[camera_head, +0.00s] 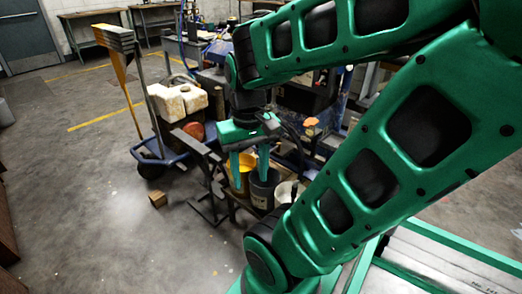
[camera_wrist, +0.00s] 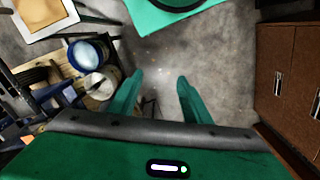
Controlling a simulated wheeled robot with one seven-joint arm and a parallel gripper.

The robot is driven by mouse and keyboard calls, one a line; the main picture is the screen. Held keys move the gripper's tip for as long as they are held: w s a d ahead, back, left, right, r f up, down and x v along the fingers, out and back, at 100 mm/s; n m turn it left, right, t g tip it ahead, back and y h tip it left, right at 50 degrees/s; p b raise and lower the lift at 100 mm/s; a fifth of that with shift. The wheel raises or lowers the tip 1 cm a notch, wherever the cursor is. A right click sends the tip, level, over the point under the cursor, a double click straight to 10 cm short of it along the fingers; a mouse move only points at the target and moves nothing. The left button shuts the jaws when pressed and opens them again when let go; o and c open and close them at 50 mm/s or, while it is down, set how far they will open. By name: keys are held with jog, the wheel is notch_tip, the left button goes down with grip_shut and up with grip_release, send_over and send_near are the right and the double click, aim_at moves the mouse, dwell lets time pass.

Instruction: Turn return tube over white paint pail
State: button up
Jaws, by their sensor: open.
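My gripper (camera_head: 249,181) is open, its two green fingers pointing down in front of the pails in the head view. In the wrist view my gripper (camera_wrist: 160,78) has nothing between its fingers but floor. A yellow pail (camera_head: 243,170) and a dark pail (camera_head: 263,190) stand close behind the fingers and are partly covered. A whitish pail (camera_head: 288,193) stands right of them, partly hidden by my arm. In the wrist view, a round pail with a pale inside (camera_wrist: 86,55) and a white round pail (camera_wrist: 99,88) lie left of the fingers. I cannot clearly make out the return tube.
The striper cart has dark frame bars (camera_head: 208,165) left of my gripper. White blocks (camera_head: 178,100) sit on it, and a small wooden block (camera_head: 157,199) lies on the floor. Brown cabinets (camera_wrist: 287,75) stand right in the wrist view.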

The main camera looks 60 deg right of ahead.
jog(key=w+d+f+n+g+h, duration=0.3)
jog(key=w+d+f+n+h, duration=0.25)
jog(key=d+f, duration=0.55)
jog(key=w+d+f+n+g+h, duration=0.2)
jog(key=w+d+f+n+h, duration=0.3)
jog(key=d+f, duration=0.55)
jog(key=w+d+f+n+t+h, duration=0.35)
jog(key=w+d+n, duration=0.2)
jog(key=n, duration=0.25)
jog(key=w+d+f+n+t+h, duration=0.35)
jog(key=w+n, duration=0.25)
jog(key=n, duration=0.2)
jog(key=w+d+t, duration=0.1)
jog(key=d, duration=1)
jog(key=shift+w+r, duration=0.25)
jog(key=shift+w, duration=0.1)
